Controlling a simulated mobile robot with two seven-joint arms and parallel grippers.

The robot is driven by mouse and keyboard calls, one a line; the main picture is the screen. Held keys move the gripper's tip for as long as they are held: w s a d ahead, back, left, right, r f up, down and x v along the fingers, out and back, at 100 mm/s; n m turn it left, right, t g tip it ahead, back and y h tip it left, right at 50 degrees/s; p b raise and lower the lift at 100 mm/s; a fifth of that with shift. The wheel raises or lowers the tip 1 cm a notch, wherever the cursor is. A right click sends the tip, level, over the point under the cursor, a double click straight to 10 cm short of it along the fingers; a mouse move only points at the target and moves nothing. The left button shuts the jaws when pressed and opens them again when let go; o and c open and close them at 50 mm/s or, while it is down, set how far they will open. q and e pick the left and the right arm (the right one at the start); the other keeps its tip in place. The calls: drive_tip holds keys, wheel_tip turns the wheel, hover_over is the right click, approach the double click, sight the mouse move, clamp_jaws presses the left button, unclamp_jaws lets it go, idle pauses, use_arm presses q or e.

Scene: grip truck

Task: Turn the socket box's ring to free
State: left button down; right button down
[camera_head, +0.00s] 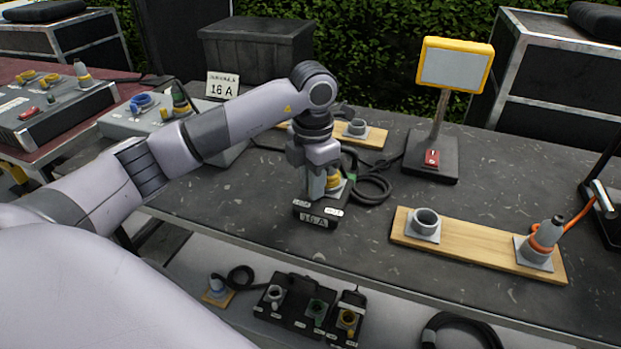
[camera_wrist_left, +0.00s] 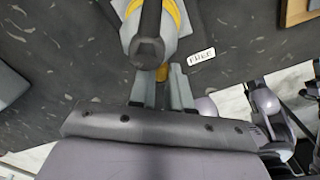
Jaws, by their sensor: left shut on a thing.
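The socket box (camera_head: 318,216) is dark, with a "16 A" label on its front, and stands near the front edge of the dark table. Its yellow ring (camera_head: 334,183) shows partly behind my left gripper (camera_head: 317,184). In the left wrist view the yellow ring (camera_wrist_left: 178,14) lies around a grey plug (camera_wrist_left: 150,48) with a dark end. My left gripper's fingers (camera_wrist_left: 161,90) are shut on a yellow lug of the ring. A white "FREE" label (camera_wrist_left: 201,54) is to the right of the lug. My right gripper is in neither view.
A yellow-framed sign (camera_head: 455,66) stands on a dark base behind right. A wooden board (camera_head: 470,245) with a grey socket and an orange-ringed plug lies at right. A black cable coil (camera_head: 372,188) is beside the box. Several sockets sit on a lower shelf (camera_head: 210,260).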

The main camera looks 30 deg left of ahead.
sight(332, 204)
use_arm(q)
drive_tip(key=d+n, duration=0.1)
drive_tip(key=n, duration=0.1)
drive_tip(key=d+n, duration=0.1)
drive_tip(key=n, duration=0.1)
drive_tip(key=shift+w+r+p, duration=0.1)
drive_tip(key=shift+w+p, duration=0.05)
drive_tip(key=shift+p, duration=0.25)
drive_tip(key=shift+w+d+n+p, duration=0.15)
drive_tip(key=shift+d+n, duration=0.1)
drive_tip(key=shift+n, duration=0.5)
drive_tip(key=shift+w+d+n+p, duration=0.1)
drive_tip(key=shift+w+d+n, duration=0.15)
drive_tip(key=shift+n, duration=0.55)
drive_tip(key=shift+w+d+n+p, duration=0.1)
drive_tip(key=shift+d+n, duration=0.2)
drive_tip(key=shift+n, duration=0.45)
drive_tip(key=c, duration=1.1)
unclamp_jaws()
drive_tip(key=shift+o, duration=0.2)
wheel_tip(332, 204, up, 7)
drive_tip(key=shift+b, duration=0.35)
